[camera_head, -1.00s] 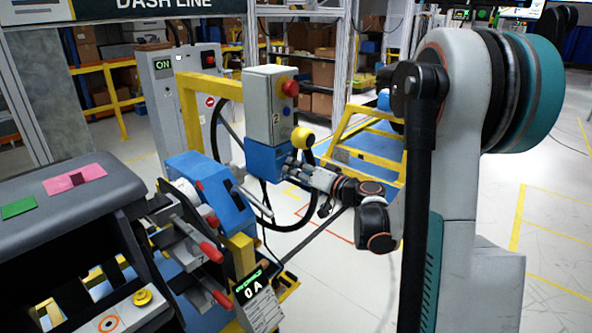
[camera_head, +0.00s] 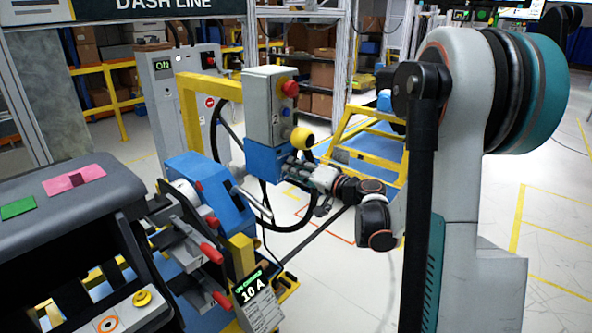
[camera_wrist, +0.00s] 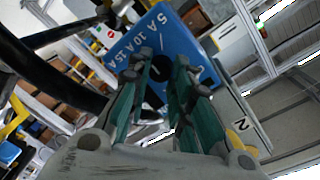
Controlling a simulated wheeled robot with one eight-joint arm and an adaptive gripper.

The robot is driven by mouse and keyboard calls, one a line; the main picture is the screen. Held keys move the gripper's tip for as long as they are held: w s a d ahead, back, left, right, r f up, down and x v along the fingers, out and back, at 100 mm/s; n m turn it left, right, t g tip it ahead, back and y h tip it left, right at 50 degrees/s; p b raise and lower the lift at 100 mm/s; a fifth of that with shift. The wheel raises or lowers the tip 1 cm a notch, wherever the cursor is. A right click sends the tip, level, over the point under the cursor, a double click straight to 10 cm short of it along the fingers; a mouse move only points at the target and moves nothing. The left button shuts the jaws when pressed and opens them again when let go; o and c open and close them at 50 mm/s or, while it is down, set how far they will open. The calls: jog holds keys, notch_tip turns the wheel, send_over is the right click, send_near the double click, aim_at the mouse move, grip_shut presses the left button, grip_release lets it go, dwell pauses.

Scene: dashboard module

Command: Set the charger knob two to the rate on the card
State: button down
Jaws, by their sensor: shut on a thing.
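The charger box marked 2 (camera_head: 262,108) is grey with a blue lower panel (camera_head: 262,158). In the wrist view the blue panel (camera_wrist: 160,32) carries the marks 5 A, 10 A and 15 A. My gripper (camera_head: 292,169) is at the right side of this panel. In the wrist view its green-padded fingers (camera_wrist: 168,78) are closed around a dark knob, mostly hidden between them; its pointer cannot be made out. A card-like display (camera_head: 256,290) on the yellow post reads 10 A; its smaller print is unreadable.
A red button (camera_head: 290,88) and a yellow round part (camera_head: 302,137) sit on the box just above my gripper. A black cable hangs below. Red-handled clamps (camera_head: 211,252) and the dashboard module (camera_head: 70,190) stand left.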

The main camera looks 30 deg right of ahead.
jog(key=c, duration=1.4)
grip_release()
jog(key=v, duration=1.2)
